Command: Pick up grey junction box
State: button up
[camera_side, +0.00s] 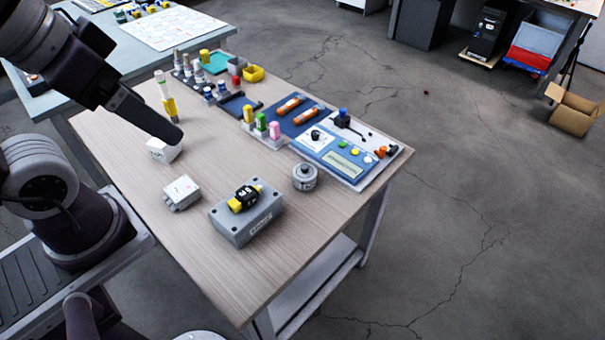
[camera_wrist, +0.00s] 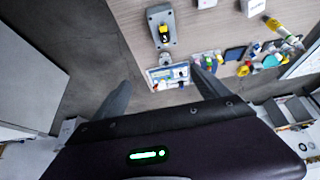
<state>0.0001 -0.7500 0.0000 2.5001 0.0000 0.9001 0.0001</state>
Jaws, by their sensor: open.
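A large grey box (camera_side: 232,228) sits flat near the table's front edge, with a black-and-yellow device (camera_side: 243,198) on its top. The wrist view shows this box (camera_wrist: 165,41) at top centre, with the device (camera_wrist: 164,32) on it. A smaller light-grey box (camera_side: 182,193) lies to its left, partly cut off in the wrist view (camera_wrist: 206,3). My gripper (camera_side: 176,137) is raised at the upper left in the side view, overlapping a white box (camera_side: 160,152). In the wrist view its fingers (camera_wrist: 160,91) are spread apart with nothing between them.
A round grey part (camera_side: 305,178) stands right of the large box. A blue-and-white panel (camera_side: 345,160) lies at the table's right end. Bottles, bins and orange tubes on a blue mat (camera_side: 300,117) line the back. The wooden table (camera_side: 215,165) is bare between the boxes and these.

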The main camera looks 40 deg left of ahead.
dwell(0.3)
jog(key=shift+c, duration=1.3)
